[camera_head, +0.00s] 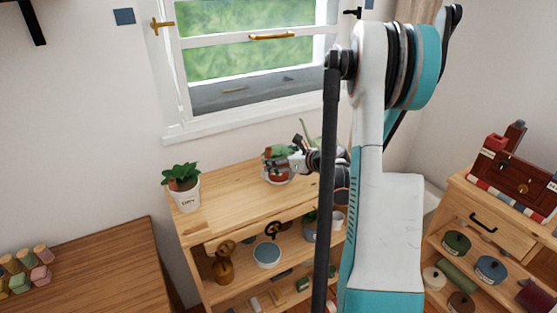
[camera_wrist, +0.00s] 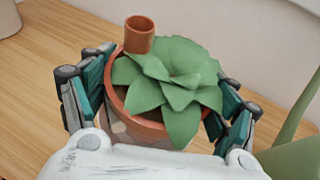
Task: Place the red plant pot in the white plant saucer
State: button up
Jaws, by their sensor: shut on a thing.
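The red plant pot (camera_head: 268,168) is at the back of the light wooden shelf unit's top, below the window. In the wrist view the terracotta pot (camera_wrist: 150,130) holds a broad-leaved green plant, with a small reddish-brown cylinder (camera_wrist: 139,36) at its rim. My gripper (camera_head: 296,160) reaches in from the right. In the wrist view my gripper (camera_wrist: 165,85) has its fingers on both sides of the pot, shut on it. A pale rim, possibly the white saucer (camera_head: 277,182), shows under the pot. I cannot tell whether the pot rests in it; the wrist view hides its base.
A white pot with a plant (camera_head: 187,196) stands at the shelf top's left end. The wooden top (camera_head: 225,205) is bare between the two pots. A green leafy thing (camera_wrist: 293,145) is close at right in the wrist view. The wall and window sill (camera_head: 240,122) are behind.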

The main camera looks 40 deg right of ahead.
jog(key=o, duration=1.7)
jog(key=shift+s+r+p, duration=0.2)
jog(key=shift+p, duration=0.1)
jog(key=p+v, duration=0.3)
jog(key=v, duration=0.8)
jog(key=shift+s, duration=0.25)
jog(key=shift+r, duration=0.1)
